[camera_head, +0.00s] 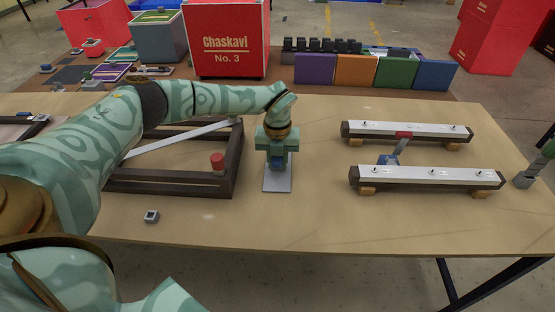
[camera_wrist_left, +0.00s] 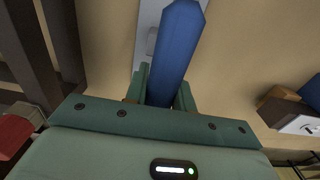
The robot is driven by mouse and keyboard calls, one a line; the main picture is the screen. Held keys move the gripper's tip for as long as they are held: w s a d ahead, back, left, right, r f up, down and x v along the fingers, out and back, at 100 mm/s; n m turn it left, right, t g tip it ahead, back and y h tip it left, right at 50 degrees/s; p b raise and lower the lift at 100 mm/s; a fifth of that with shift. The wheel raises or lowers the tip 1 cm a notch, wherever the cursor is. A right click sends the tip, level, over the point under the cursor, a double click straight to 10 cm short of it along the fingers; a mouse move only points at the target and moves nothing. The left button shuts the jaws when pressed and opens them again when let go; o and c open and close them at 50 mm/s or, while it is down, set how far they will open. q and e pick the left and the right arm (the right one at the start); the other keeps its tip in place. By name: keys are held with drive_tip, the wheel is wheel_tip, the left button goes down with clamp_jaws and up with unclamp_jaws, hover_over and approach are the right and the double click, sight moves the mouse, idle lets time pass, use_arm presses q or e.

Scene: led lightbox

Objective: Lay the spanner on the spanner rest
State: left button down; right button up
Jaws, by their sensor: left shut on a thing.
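My left gripper (camera_head: 277,158) points down over the table, just right of the dark frame. It is shut on a blue bar, which I take for the spanner (camera_wrist_left: 178,45); the bar's lower part lies between the fingers. A flat grey plate (camera_head: 277,184), perhaps the spanner rest, lies under the gripper. The wrist view shows a small raised part on the plate beside the blue bar. I cannot tell whether the bar touches the plate.
A dark wooden frame (camera_head: 180,183) with a red knob (camera_head: 217,161) stands left of the gripper. Two white-topped bars (camera_head: 408,129) (camera_head: 428,173) lie to the right, with a blue and red piece (camera_head: 392,156) between them. A small block (camera_head: 151,216) sits near the front edge.

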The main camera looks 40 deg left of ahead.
use_arm(q)
drive_tip(key=shift+r, duration=0.1)
drive_tip(key=shift+p, duration=0.3)
drive_tip(key=shift+f, duration=0.2)
drive_tip(key=shift+f+b, duration=0.55)
drive_tip(key=shift+f, duration=0.6)
drive_tip(key=c, duration=1.1)
unclamp_jaws()
